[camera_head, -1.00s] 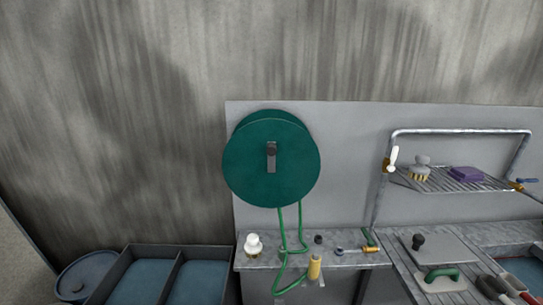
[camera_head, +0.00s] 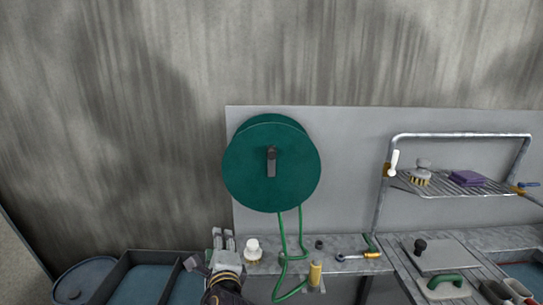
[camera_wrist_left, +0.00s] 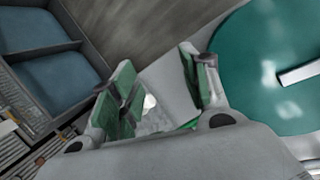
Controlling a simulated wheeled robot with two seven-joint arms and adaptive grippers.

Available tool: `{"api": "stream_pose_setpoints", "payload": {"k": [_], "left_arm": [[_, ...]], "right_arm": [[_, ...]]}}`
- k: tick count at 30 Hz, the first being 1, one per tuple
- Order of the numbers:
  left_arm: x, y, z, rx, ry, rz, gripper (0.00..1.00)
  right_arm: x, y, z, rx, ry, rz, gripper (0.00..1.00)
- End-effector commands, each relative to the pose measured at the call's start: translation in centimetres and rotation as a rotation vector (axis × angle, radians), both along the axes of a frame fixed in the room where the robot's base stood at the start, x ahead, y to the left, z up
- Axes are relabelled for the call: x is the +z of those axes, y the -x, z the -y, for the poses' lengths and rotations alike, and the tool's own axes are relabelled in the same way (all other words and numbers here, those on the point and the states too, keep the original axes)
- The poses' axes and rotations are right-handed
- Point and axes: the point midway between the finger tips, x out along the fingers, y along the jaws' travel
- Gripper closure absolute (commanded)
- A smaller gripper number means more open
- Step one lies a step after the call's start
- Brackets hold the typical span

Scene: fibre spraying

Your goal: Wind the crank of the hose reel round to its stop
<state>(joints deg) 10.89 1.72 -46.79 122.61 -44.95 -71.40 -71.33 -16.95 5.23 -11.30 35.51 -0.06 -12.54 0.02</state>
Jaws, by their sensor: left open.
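The hose reel (camera_head: 245,175) is a round dark green disc on the grey back panel. Its crank (camera_head: 271,163) is a short grey bar at the hub, pointing down, with a dark knob near its upper end. In the left wrist view the reel (camera_wrist_left: 255,75) fills the right side, with part of the crank bar (camera_wrist_left: 300,73) at the edge. My left gripper (camera_head: 222,240) is open and empty, below and left of the reel, apart from it. It also shows in the left wrist view (camera_wrist_left: 160,85) with its green pads spread. My right gripper is not in view.
A green hose (camera_head: 282,235) hangs from the reel to the bench, by a yellow nozzle (camera_head: 315,273). A wire rack (camera_head: 455,184) is at right, blue-lined bins (camera_head: 140,285) at lower left. The wall above is clear.

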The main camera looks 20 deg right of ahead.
Motion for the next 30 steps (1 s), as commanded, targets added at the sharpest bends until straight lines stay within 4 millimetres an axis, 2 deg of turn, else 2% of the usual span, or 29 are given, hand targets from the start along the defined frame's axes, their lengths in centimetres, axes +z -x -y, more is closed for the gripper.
{"api": "stream_pose_setpoints", "payload": {"k": [1,8,15,21,30], "left_arm": [[1.4,-0.1,1.1,-0.022,-0.056,0.044,0.54],[7.1,0.6,5.7,-0.09,-0.348,0.25,0.54],[12.4,2.7,10.6,-0.115,-0.657,0.474,0.54],[14.9,4.3,13.2,-0.106,-0.831,0.601,0.54],[15.4,4.8,13.9,-0.1,-0.88,0.635,0.54]], "right_arm": [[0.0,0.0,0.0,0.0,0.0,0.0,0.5],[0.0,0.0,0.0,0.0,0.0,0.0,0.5],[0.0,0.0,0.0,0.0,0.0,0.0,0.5],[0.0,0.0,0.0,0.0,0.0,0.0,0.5],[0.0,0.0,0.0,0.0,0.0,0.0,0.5]]}}
